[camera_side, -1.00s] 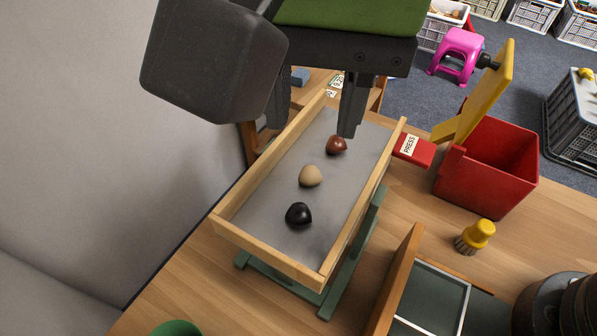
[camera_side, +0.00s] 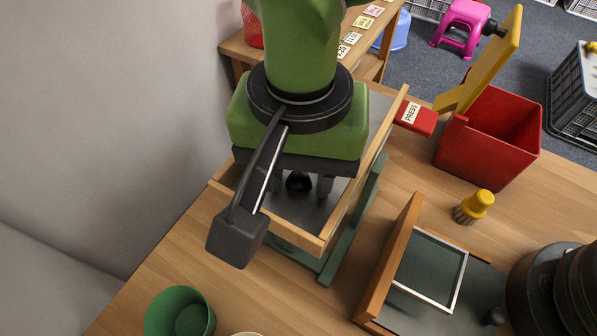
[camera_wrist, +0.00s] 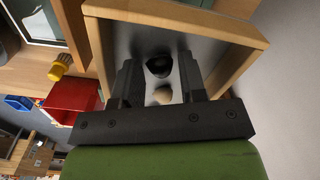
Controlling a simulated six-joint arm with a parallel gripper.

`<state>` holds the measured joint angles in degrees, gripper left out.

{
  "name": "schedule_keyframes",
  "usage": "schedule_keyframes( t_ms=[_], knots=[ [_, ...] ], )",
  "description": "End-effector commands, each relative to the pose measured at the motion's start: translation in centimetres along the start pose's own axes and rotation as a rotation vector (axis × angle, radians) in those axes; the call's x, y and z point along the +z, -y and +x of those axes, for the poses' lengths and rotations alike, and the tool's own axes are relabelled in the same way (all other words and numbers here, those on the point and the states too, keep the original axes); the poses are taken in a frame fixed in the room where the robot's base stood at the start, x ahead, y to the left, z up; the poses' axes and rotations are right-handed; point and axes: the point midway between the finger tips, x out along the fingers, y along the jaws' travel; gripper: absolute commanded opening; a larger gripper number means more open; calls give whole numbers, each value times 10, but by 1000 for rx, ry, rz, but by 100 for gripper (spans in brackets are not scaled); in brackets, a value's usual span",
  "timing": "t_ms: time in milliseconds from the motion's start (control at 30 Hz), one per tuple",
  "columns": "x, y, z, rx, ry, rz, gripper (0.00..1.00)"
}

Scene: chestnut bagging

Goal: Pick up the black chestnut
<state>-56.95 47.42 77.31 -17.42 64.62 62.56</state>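The black chestnut (camera_side: 298,183) lies on the grey floor of the wooden-rimmed tray (camera_side: 305,238), near its front end. It also shows in the wrist view (camera_wrist: 158,66), between the two fingertips. My gripper (camera_wrist: 157,60) is open and reaches down into the tray, with one finger on each side of the black chestnut and a visible gap at each side. In the side view my green wrist hides much of the tray. The tan chestnut (camera_wrist: 162,95) shows in the wrist view behind the black one, close to it. The red-brown chestnut is hidden.
The tray's wooden walls surround the gripper closely. To the right are a red bin (camera_side: 488,140) with a yellow lid, a red PRESS button (camera_side: 414,117), a yellow brush (camera_side: 474,206) and a wooden-sided box (camera_side: 392,262). A green bowl (camera_side: 180,315) stands front left.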

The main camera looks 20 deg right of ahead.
Motion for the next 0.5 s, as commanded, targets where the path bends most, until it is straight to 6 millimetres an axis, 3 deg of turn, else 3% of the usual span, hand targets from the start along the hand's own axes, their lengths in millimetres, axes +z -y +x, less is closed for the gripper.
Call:
schedule_keyframes(
  t_ms=[167, 333, 500],
  knots=[
    [0, 0, 0, -1, 0, 0, 38],
    [0, 0, 0, 0, 0, 0, 5],
    [0, 0, 0, 0, 0, 0, 3]
  ],
)
